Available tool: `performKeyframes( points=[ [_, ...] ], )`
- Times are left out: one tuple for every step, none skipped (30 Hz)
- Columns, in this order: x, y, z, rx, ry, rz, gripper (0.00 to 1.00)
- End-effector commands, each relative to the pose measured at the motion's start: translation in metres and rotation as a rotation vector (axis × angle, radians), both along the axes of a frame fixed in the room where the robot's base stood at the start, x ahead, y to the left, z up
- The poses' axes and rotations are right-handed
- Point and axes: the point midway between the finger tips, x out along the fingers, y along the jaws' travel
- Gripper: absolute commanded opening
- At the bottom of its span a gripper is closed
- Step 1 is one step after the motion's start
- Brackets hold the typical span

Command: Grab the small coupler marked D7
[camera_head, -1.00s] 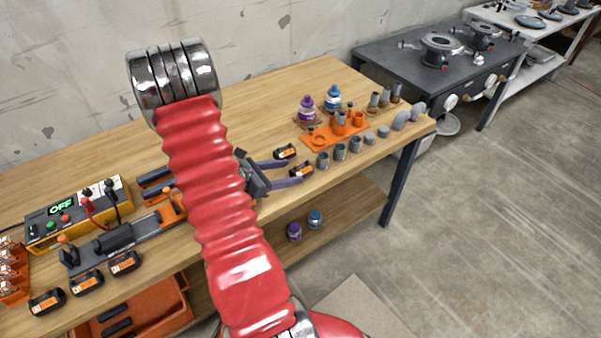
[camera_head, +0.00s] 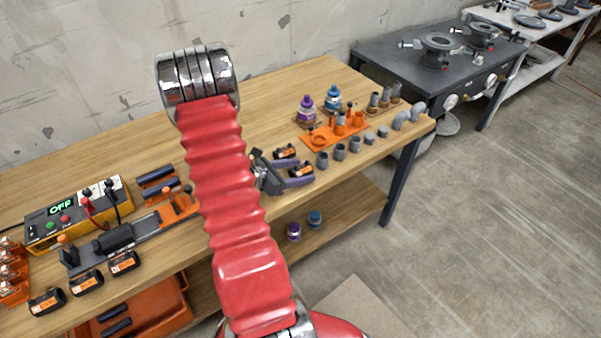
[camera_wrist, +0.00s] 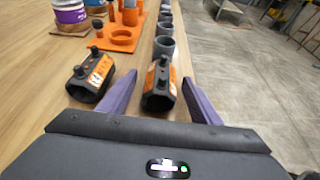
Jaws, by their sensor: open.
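Two small black couplers with orange labels lie on the wooden bench. The nearer coupler (camera_wrist: 160,84) is between the purple fingers of my gripper (camera_wrist: 160,76) in the wrist view, with visible gaps on both sides. The other coupler (camera_wrist: 92,76) lies outside the left finger. In the head view, the nearer coupler (camera_head: 301,171) and the other one (camera_head: 285,152) lie by my gripper (camera_head: 304,173). My gripper is open and holds nothing. The label lettering is too small to read, so I cannot tell which is D7.
An orange holder (camera_head: 318,141) with upright parts stands beyond the couplers. Grey pipe fittings (camera_head: 340,152) line the bench's front edge. Purple (camera_head: 306,106) and blue (camera_head: 333,98) bottles stand behind. More black couplers (camera_head: 87,284) lie at the left front.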

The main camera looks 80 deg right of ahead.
Motion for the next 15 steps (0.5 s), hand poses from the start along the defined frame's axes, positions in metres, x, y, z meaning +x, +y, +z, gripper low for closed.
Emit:
performKeyframes(
  points=[
    [0.0001,0.0001,0.0000,0.000,0.000,0.000,0.58],
    [0.0001,0.0001,0.0000,0.000,0.000,0.000,0.58],
    [0.0001,0.0001,0.0000,0.000,0.000,0.000,0.55],
    [0.0001,0.0001,0.0002,0.000,0.000,0.000,0.53],
    [0.0002,0.0001,0.0001,0.000,0.000,0.000,0.51],
    [0.0001,0.0001,0.0001,0.000,0.000,0.000,0.48],
    [0.0002,0.0001,0.0001,0.000,0.000,0.000,0.46],
    [0.0002,0.0000,0.0002,0.000,0.000,0.000,0.44],
    [0.0002,0.0000,0.0002,0.000,0.000,0.000,0.41],
    [0.0002,0.0000,0.0002,0.000,0.000,0.000,0.39],
    [0.0002,0.0000,0.0002,0.000,0.000,0.000,0.37],
    [0.0003,0.0001,0.0001,0.000,0.000,0.000,0.34],
    [0.0003,0.0001,0.0001,0.000,0.000,0.000,0.32],
    [0.0003,0.0001,0.0001,0.000,0.000,0.000,0.30],
    [0.0003,0.0001,0.0001,0.000,0.000,0.000,0.27]
  ],
)
